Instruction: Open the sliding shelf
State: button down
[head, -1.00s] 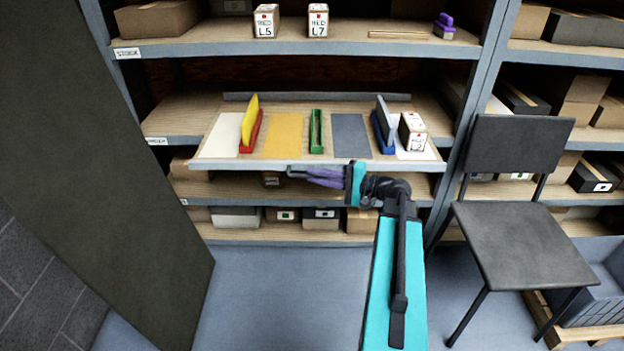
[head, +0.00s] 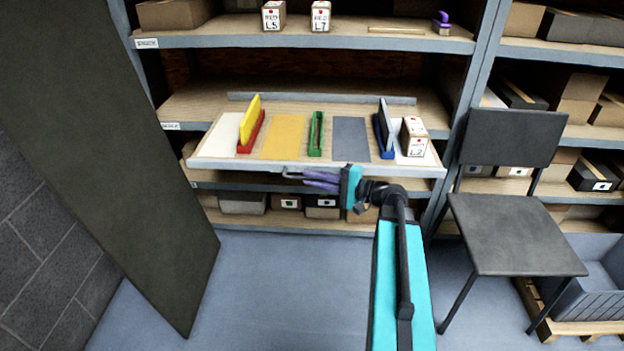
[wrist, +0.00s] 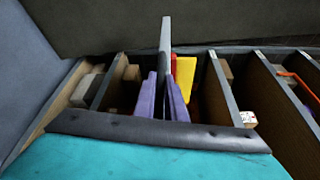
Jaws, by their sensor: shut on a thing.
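The sliding shelf (head: 228,163) is a pale board with a grey front edge, pulled out in front of the rack's middle level. A thin bar handle (head: 287,174) shows at its front edge. My gripper (head: 306,180), with purple fingers, is shut at this handle, just below the front edge. In the wrist view, the fingers (wrist: 165,98) close on either side of the shelf's grey edge (wrist: 165,40); the handle itself is hidden there. On the shelf stand a yellow panel in a red holder (head: 251,128), a green holder (head: 316,134), a grey panel in a blue holder (head: 383,130) and a box marked L2 (head: 413,137).
A dark grey panel (head: 110,170) stands at the left. A dark chair (head: 516,230) stands close at the right, beside my arm. Boxes marked L5 (head: 273,16) and L7 (head: 320,16) sit on the upper shelf. The floor (head: 285,290) in front is clear.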

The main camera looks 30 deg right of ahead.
jog(key=shift+s+d+f, duration=0.1)
jog(key=shift+d, duration=0.1)
jog(key=c, duration=1.9)
grip_release()
jog(key=shift+c, duration=0.2)
jog(key=shift+o, duration=0.6)
jog(key=shift+a, duration=0.2)
jog(key=v, duration=1.3)
jog(key=shift+s+d+p, duration=0.25)
jog(key=shift+d+p, duration=0.05)
jog(key=shift+p, duration=0.05)
